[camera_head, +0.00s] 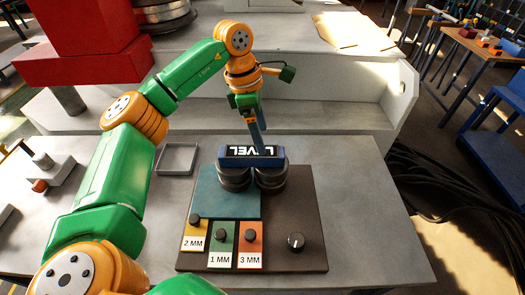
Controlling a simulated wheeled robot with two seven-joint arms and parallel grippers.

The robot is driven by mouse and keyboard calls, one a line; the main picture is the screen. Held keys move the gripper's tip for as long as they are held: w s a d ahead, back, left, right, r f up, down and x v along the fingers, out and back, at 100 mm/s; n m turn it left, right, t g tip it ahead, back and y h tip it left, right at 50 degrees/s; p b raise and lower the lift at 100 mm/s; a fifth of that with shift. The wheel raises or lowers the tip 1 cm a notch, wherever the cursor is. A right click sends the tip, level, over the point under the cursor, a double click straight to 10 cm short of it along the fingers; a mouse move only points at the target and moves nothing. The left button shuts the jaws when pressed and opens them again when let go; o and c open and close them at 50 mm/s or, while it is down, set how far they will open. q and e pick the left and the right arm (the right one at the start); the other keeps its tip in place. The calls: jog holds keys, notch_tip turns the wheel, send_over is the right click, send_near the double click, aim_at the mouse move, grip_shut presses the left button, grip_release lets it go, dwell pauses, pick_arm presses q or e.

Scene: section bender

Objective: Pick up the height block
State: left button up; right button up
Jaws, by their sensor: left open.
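The bar lies across two round dark stacks, a left one (234,180) and a right one (271,179), on a dark board (300,205). No part is labelled height block, so I cannot tell which it is. Knobbed plates marked 2 MM (194,243), 1 MM (220,259) and 3 MM (250,259) lie at the board's front. My right gripper is not in view.
A teal plate (217,206) lies on the board, and a black knob (296,241) stands at its right. An empty grey square tray (178,158) is left of the bar. A red machine part (85,50) stands at back left. The grey table (365,215) is clear at right.

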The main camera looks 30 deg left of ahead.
aim_at(252, 152)
pick_arm(q)
jog(key=a, duration=0.1)
jog(key=s+a, duration=0.1)
jog(key=y, duration=0.1)
jog(key=shift+s+a+r, duration=0.25)
jog(key=shift+s+a, duration=0.15)
jog(key=f+p, duration=0.1)
jog(key=f, duration=0.1)
jog(key=d+f+p, duration=0.1)
jog(key=f, duration=0.2)
jog(key=shift+s+d+f, duration=0.15)
jog(key=shift+d+f, duration=0.05)
jog(key=shift+f, duration=0.45)
jog(key=shift+d+r, duration=0.1)
grip_shut()
